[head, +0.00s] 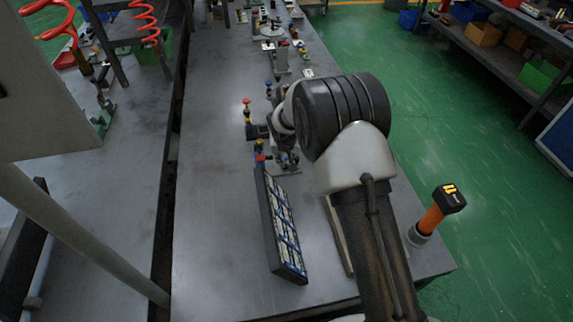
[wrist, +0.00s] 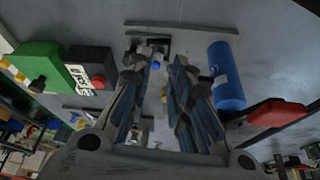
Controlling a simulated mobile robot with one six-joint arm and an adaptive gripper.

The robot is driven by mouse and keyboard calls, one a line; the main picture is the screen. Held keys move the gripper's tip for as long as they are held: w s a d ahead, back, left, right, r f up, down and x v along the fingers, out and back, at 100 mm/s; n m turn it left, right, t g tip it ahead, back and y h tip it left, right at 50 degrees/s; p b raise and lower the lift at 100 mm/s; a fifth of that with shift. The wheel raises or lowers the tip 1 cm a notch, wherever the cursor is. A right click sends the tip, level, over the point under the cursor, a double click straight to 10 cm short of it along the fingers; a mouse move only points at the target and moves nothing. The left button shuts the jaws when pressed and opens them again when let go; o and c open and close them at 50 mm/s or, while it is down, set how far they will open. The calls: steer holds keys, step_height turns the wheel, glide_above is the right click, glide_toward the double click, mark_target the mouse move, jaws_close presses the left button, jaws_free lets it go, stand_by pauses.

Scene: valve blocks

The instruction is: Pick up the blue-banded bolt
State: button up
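My gripper (wrist: 153,85) has its two fingers apart in the wrist view, with nothing visibly held between them. A small blue-topped piece (wrist: 156,65), which may be the blue-banded bolt, shows in the gap beyond the fingertips. Its lower part and any band are too small to make out. In the head view my gripper (head: 284,158) is low over the bench, partly hidden by my arm. I cannot tell for certain which piece is the bolt.
A dark tray with blue-and-white contents (head: 266,221) lies in front of the gripper. The wrist view shows a blue cylinder (wrist: 226,76), a red block (wrist: 277,112) and a green block (wrist: 43,65). The bench's left side is clear.

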mark_target(287, 159)
steer(key=x, duration=0.2)
steer(key=w+b+x, duration=0.1)
steer(key=x, duration=0.2)
steer(key=shift+d+b, duration=0.1)
steer(key=shift+b, duration=0.2)
steer(key=shift+r, duration=0.1)
steer(key=shift+c, duration=0.4)
jaws_close()
